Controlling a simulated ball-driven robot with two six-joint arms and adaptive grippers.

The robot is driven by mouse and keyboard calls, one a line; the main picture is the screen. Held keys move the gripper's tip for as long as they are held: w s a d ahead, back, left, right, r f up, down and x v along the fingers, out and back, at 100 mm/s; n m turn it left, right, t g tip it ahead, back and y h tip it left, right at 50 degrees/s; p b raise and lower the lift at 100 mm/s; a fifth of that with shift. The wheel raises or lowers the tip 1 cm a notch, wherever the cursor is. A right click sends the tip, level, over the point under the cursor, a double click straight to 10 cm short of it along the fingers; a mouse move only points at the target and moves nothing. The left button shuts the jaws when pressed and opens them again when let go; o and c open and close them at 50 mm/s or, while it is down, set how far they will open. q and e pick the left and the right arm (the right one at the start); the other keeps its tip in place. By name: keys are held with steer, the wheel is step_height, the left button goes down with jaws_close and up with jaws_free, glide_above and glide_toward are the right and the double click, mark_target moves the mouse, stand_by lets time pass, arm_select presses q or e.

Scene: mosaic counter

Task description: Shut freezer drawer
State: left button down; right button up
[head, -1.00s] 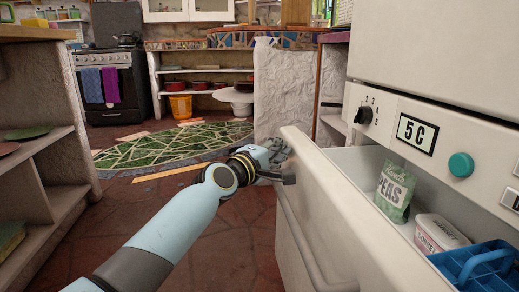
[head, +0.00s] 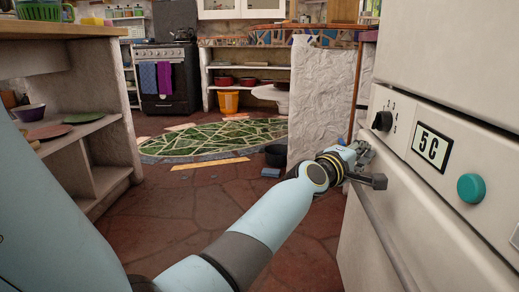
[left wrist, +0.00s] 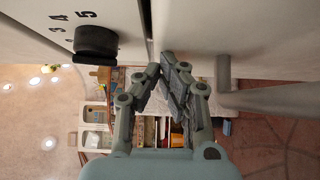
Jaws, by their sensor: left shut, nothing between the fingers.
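The freezer drawer (head: 440,245) is in at the freezer (head: 460,60), and its inside with the peas and tub does not show. Only a thin dark seam shows between its front and the body above in the left wrist view. The drawer's long bar handle (head: 385,240) runs down its front; it also shows in the left wrist view (left wrist: 285,98). My left gripper (head: 370,167) is shut and empty at the far upper part of the drawer front. In the left wrist view its fingertips (left wrist: 168,62) are close to the seam; whether they touch is unclear. My right gripper is not in view.
A dark knob (head: 382,121), a 5C display (head: 432,148) and a teal button (head: 471,188) sit above the drawer. A shelf unit (head: 95,165) stands at left. A dark bowl (head: 277,155) is on the floor. The tiled floor between is open.

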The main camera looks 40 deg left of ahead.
arm_select(q)
steer(key=shift+w+d, duration=0.55)
steer(key=shift+d, duration=0.3)
steer(key=shift+w, duration=0.1)
steer(key=shift+r, duration=0.15)
